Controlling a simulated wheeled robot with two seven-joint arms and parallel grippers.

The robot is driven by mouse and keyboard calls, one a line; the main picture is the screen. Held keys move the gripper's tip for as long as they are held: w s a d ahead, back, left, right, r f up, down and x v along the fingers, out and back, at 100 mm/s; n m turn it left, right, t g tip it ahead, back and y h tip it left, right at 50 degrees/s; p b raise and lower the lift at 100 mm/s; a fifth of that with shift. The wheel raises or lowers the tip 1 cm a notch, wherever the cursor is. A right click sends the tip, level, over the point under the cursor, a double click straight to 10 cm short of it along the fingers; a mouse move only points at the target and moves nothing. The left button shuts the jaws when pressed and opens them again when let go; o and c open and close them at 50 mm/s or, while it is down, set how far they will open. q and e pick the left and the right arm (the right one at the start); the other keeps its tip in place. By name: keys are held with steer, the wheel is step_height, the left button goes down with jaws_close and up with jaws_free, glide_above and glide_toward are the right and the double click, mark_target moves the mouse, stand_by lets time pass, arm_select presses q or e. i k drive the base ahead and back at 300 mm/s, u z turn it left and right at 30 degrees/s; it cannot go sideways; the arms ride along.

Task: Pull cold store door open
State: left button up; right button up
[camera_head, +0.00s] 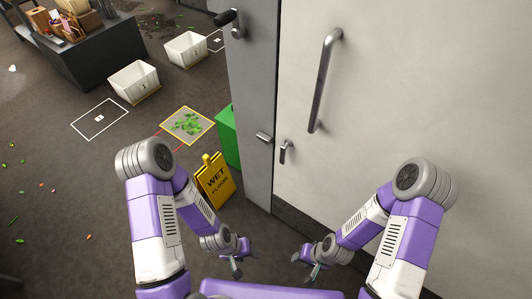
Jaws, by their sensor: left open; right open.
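The cold store door (390,105) is a large pale panel filling the right of the head view. It looks shut against the grey frame (257,90). A long upright metal bar handle (324,80) is on it, with a small dark latch (286,151) lower down near the frame. My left gripper (237,264) is open and empty, low in front of the frame. My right gripper (306,265) is open and empty, low in front of the door. Both are well below the handle and apart from it.
A yellow wet floor sign (214,181) and a green bin (228,137) stand left of the frame. White crates (134,82) and a dark table (88,55) with boxes are further back. A mat with green leaves (187,125) lies on the floor. Open floor is at left.

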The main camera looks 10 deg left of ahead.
mark_target(367, 88)
steer(key=z, duration=2.9)
steer(key=k, duration=0.85)
steer(key=u, duration=0.85)
